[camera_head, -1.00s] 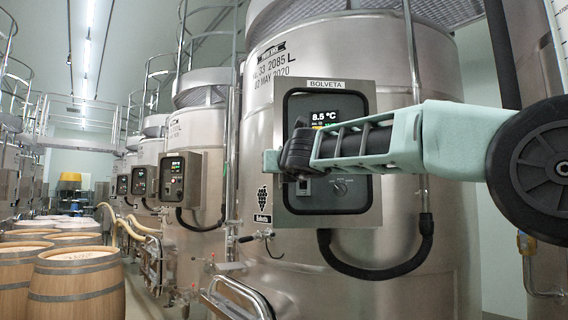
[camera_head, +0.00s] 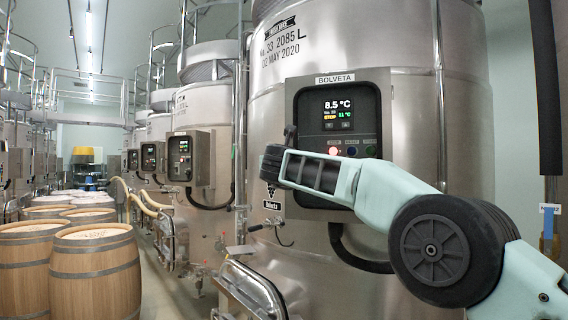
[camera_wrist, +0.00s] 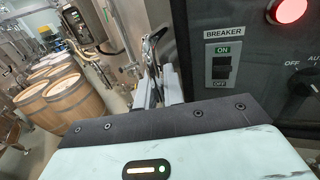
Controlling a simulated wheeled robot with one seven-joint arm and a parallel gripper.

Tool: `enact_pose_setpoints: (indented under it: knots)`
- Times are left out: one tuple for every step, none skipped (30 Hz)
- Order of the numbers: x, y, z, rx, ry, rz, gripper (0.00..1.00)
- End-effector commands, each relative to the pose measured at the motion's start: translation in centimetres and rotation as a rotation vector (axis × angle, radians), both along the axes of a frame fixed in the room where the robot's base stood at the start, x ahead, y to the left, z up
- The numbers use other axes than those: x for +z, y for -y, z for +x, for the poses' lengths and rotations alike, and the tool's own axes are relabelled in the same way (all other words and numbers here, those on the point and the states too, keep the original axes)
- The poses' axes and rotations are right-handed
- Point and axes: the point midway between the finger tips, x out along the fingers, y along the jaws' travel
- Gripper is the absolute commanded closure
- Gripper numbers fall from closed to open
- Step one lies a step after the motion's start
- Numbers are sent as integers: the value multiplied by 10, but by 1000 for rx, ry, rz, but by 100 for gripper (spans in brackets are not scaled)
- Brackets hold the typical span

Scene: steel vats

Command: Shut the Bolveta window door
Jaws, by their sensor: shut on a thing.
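The Bolveta control box (camera_head: 388,105) is on the front of the steel vat under the BOLVETA label. Its lit display and red, blue and green lights show. My gripper (camera_head: 280,150) is at the box's left edge, partly hidden by my wrist. In the wrist view my gripper (camera_wrist: 157,90) is shut on a thin dark part, which seems to be the Bolveta window door (camera_wrist: 152,48), seen nearly edge-on. The grip itself is small and unclear. The breaker switch (camera_wrist: 222,68) shows uncovered, right of my fingers. My arm hides the lower box.
Wooden barrels (camera_head: 95,270) stand at the left. More vats with control boxes (camera_head: 187,158) recede behind.

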Motion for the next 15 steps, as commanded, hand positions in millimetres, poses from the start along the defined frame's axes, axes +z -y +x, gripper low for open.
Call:
enact_pose_setpoints:
  knots:
    - [3, 4, 2, -5, 5, 0, 100]
    - [3, 4, 2, -5, 6, 0, 100]
    - [3, 5, 2, -5, 6, 0, 100]
    - [4, 5, 2, -6, 6, 0, 100]
    - [4, 5, 2, -6, 7, 0, 100]
    - [4, 5, 2, -6, 7, 0, 100]
    - [4, 6, 2, -6, 7, 0, 100]
    - [4, 6, 2, -7, 8, 0, 100]
    - [4, 6, 2, -7, 8, 0, 100]
    - [4, 6, 3, -7, 8, 0, 100]
    - [5, 6, 3, -7, 8, 0, 100]
    - [5, 7, 3, -8, 9, -1, 100]
    - [5, 7, 3, -8, 9, 0, 82]
    - [5, 7, 3, -8, 8, -1, 73]
    - [5, 7, 3, -8, 8, -1, 68]
